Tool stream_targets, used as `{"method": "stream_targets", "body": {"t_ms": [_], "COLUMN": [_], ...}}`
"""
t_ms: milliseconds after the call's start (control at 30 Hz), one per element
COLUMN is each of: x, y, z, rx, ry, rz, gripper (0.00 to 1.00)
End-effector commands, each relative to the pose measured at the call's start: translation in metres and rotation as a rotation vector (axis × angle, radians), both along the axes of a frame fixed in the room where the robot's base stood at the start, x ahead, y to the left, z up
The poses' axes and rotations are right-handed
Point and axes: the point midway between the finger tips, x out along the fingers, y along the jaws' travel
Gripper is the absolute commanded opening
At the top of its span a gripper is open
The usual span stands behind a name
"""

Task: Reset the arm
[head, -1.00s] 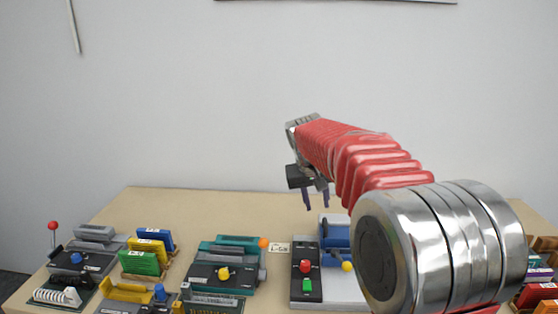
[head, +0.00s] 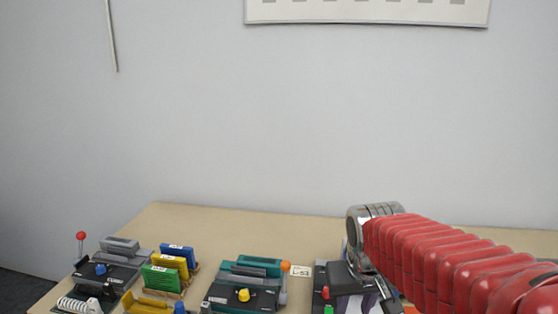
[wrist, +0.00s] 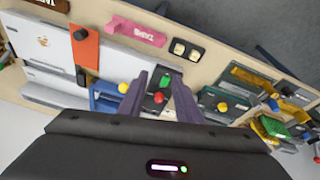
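My red, ribbed arm (head: 450,265) reaches in from the lower right of the head view, low over the right part of the table. My gripper (wrist: 160,80) shows in the wrist view with its two purple fingers apart and nothing held between them. A black panel (wrist: 156,88) with a green and a red button shows in the gap, beyond the fingers. In the head view the gripper is partly hidden by the arm and the frame edge, above that same panel.
The beige table (head: 200,220) holds a teal device (head: 250,285) with a yellow knob, green (head: 161,279), yellow and blue blocks, and a grey device (head: 100,270). The wrist view shows a white device (wrist: 40,55), an orange plate (wrist: 85,48) and a pink block (wrist: 136,31). The table's back strip is clear.

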Motion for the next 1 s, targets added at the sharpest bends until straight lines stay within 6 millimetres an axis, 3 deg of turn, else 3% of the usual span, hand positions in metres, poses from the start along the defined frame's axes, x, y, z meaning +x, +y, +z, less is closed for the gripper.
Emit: {"method": "stream_targets", "body": {"t_ms": [200,600,767,1000], "x": [-0.049,-0.120,-0.136,-0.139], "y": [0.001,0.001,0.000,-0.002], "z": [-0.003,-0.009,-0.002,0.013], "rx": [0.025,0.061,0.065,0.065], "ry": [-0.028,-0.106,-0.159,-0.213], "rz": [0.000,-0.016,-0.024,-0.028], "gripper": [0.31,0.31,0.31,0.31]}}
